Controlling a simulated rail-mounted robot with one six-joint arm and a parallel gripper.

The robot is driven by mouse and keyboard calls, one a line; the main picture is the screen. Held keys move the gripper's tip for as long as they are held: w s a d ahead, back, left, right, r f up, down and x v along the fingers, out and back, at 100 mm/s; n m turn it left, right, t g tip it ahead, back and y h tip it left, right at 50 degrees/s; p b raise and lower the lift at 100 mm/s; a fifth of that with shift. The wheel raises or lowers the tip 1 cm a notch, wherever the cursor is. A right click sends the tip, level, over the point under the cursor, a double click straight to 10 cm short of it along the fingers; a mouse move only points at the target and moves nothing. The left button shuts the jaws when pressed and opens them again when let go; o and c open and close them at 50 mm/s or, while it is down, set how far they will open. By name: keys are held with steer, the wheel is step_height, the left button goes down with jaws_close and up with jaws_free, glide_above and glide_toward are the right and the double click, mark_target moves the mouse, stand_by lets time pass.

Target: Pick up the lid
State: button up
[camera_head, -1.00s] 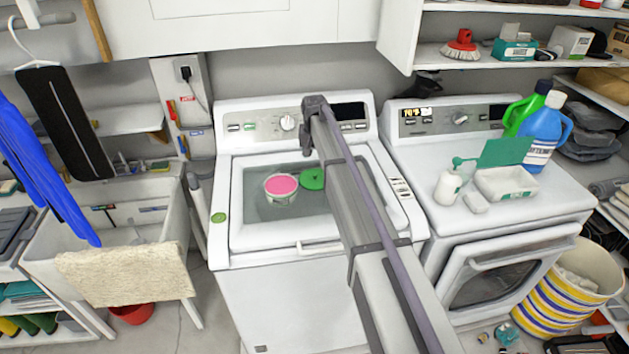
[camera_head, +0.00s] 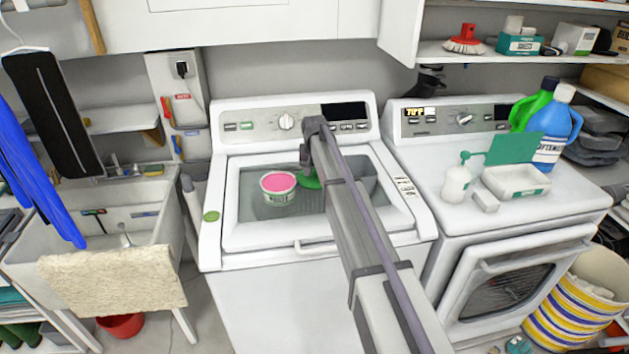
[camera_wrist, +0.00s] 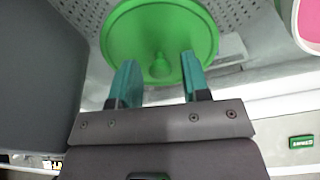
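The lid, a round green disc with a central knob (camera_wrist: 158,67), lies on the top of the left white washing machine (camera_head: 225,225). In the head view the lid (camera_head: 311,183) is partly hidden by my arm and gripper. My gripper (camera_wrist: 157,72) is open and empty, one teal finger on each side of the knob in the wrist view. I cannot tell whether the fingers touch it. In the head view my gripper (camera_head: 306,160) is just above the lid. A white tub (camera_head: 277,196) with pink contents stands left of the lid.
A second white machine (camera_head: 465,215) on the right holds a white bottle (camera_head: 456,184), a white tray (camera_head: 517,189) and blue (camera_head: 550,143) and green jugs. A sink (camera_head: 140,204) is at the left. The control panel (camera_head: 252,126) rises behind the lid.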

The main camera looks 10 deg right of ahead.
jaws_close()
